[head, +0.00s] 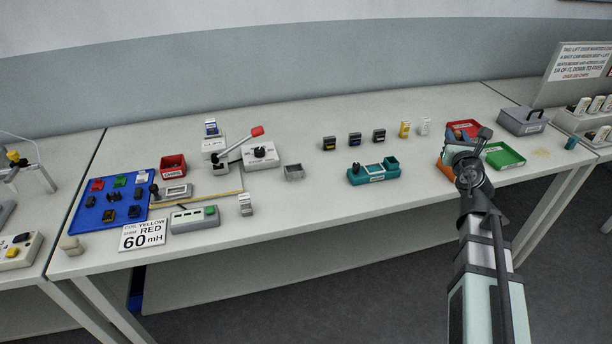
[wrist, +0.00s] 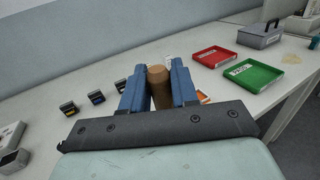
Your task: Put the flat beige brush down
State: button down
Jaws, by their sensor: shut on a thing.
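My gripper (wrist: 158,80) is shut on a brown, round-ended piece (wrist: 159,88), which shows between its two blue fingers in the wrist view. I take this piece to be the flat beige brush; only its end part shows, and its bristles are not visible. In the head view my gripper (head: 470,165) is over the right part of the table, in front of the red and green trays. I cannot tell whether the brush touches the table.
A red tray (wrist: 213,57) and a green tray (wrist: 250,77) lie beyond my gripper, with a grey lidded box (head: 522,121) behind. A teal fixture (head: 373,174) stands to the left, with several small connectors behind it. An orange thing (head: 445,164) is partly hidden by my arm.

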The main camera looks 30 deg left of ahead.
jog(key=s+a+f+n+g+y, duration=0.1)
jog(key=s+a+n+g+y, duration=0.3)
jog(key=a, duration=1)
jog(key=s+a+f+n+y, duration=0.15)
jog(key=s+a, duration=0.35)
jog(key=a, duration=1)
jog(key=s+a+n+g+y, duration=0.25)
jog(key=s+a, duration=0.25)
jog(key=a, duration=0.9)
jog(key=shift+m+y, duration=0.4)
jog(key=shift+m, duration=0.1)
jog(key=shift+w+f, duration=0.1)
jog(key=shift+f, duration=4.5)
jog(key=shift+f, duration=0.15)
jog(key=c, duration=0.9)
grip_release()
jog(key=shift+o, duration=0.2)
jog(key=shift+r, duration=0.2)
jog(key=v, duration=1.2)
